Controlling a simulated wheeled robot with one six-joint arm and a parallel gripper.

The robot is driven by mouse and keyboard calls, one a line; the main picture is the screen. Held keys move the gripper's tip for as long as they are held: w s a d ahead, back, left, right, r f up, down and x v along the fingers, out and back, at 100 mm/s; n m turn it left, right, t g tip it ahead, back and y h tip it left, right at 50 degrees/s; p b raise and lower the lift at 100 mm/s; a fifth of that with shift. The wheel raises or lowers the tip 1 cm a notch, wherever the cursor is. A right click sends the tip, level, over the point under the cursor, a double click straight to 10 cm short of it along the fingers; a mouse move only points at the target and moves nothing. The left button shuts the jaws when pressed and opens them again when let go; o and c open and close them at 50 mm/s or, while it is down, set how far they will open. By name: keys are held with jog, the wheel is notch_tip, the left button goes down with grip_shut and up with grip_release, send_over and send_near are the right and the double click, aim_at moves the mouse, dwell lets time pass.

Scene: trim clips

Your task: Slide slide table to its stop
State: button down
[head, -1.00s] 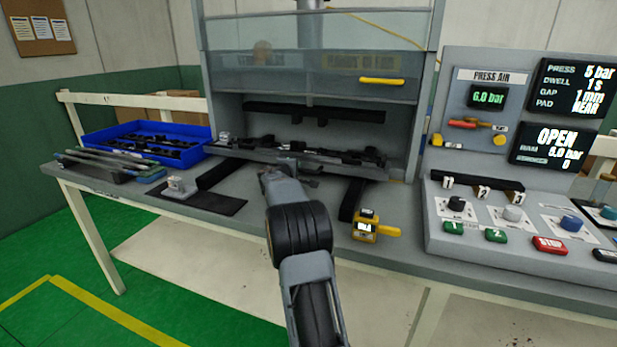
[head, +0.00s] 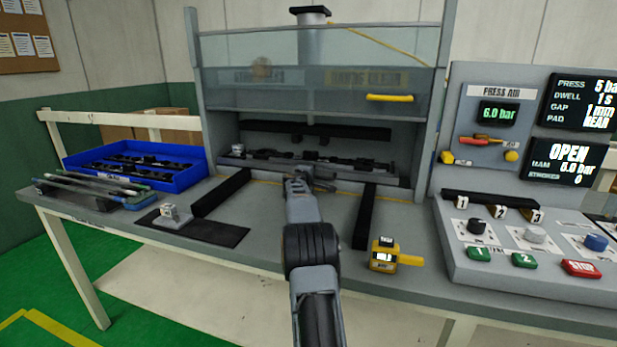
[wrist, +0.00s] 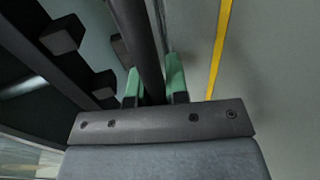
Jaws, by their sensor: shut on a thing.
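The slide table (head: 258,168) is a grey plate with dark fixtures on top. It sits well back inside the press opening, at the far end of two black rails (head: 221,192). My gripper (head: 308,180) reaches to its front edge, near the middle. In the wrist view my gripper (wrist: 154,92) has its green-tipped fingers either side of a dark round bar (wrist: 138,35), shut on it. The bar appears to be the slide table's handle. I cannot tell whether the table touches its stop, as its back edge is hidden.
The clear guard with a yellow handle (head: 390,98) is raised above the opening. A blue tray (head: 150,178) of dark parts stands left. A yellow device (head: 384,257) stands by the right rail (head: 363,215). The control panel (head: 520,245) is at right.

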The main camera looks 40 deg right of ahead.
jog(key=shift+w+r, duration=0.1)
jog(key=shift+r, duration=0.15)
jog(key=c, duration=1.6)
grip_release()
jog(key=shift+o, duration=0.9)
jog(key=shift+d+f, duration=0.1)
jog(key=o, duration=0.3)
jog(key=shift+s+a+b, duration=0.3)
jog(key=shift+b, duration=0.1)
jog(key=b+v, duration=0.3)
jog(key=v, duration=1)
jog(key=shift+w+a, duration=0.15)
jog(key=shift+w, duration=0.05)
